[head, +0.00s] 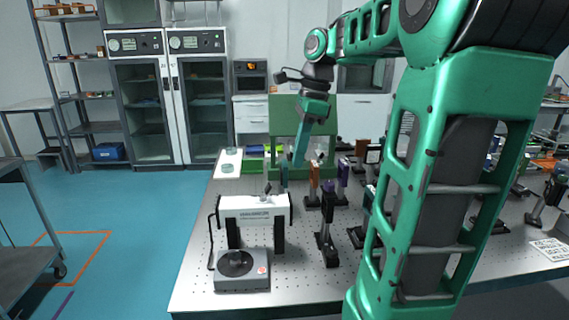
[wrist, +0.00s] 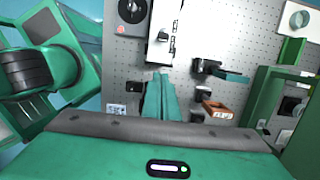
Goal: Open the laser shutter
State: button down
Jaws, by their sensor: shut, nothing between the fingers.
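The white laser housing (head: 253,206) stands on dark legs near the front left of the optical table. A small dark lever (head: 268,188) sticks up from its top, and I take it for the shutter; a dark lever also shows on the housing in the wrist view (wrist: 162,37). My gripper (head: 284,184) points down just behind and right of the lever, its fingers shut and empty. In the wrist view, the closed fingertips (wrist: 160,75) end close to the white housing's edge (wrist: 157,58). I cannot tell whether they touch it.
A grey box with a round black top (head: 236,263) sits in front of the housing, with a cable beside it. Dark and orange optical mounts (head: 327,235) stand to the right. A green panel (head: 297,115) rises behind. The perforated table (head: 195,275) is bare at its left edge.

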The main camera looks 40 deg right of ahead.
aim_at(268, 188)
jog(key=f, duration=0.3)
jog(key=a+f, duration=0.1)
jog(key=f, duration=0.2)
jog(key=w+f, duration=0.1)
jog(key=f, duration=0.1)
jog(key=shift+a+f, duration=0.3)
jog(key=shift+f, duration=0.1)
jog(key=shift+w+a+r, duration=0.55)
jog(key=shift+a+r, duration=0.2)
jog(key=shift+a, duration=0.05)
jog(key=shift+w+a+r, duration=0.35)
jog(key=shift+a, duration=0.2)
jog(key=shift+a, duration=0.15)
jog(key=shift+w+r, duration=0.1)
jog(key=shift+r, duration=0.05)
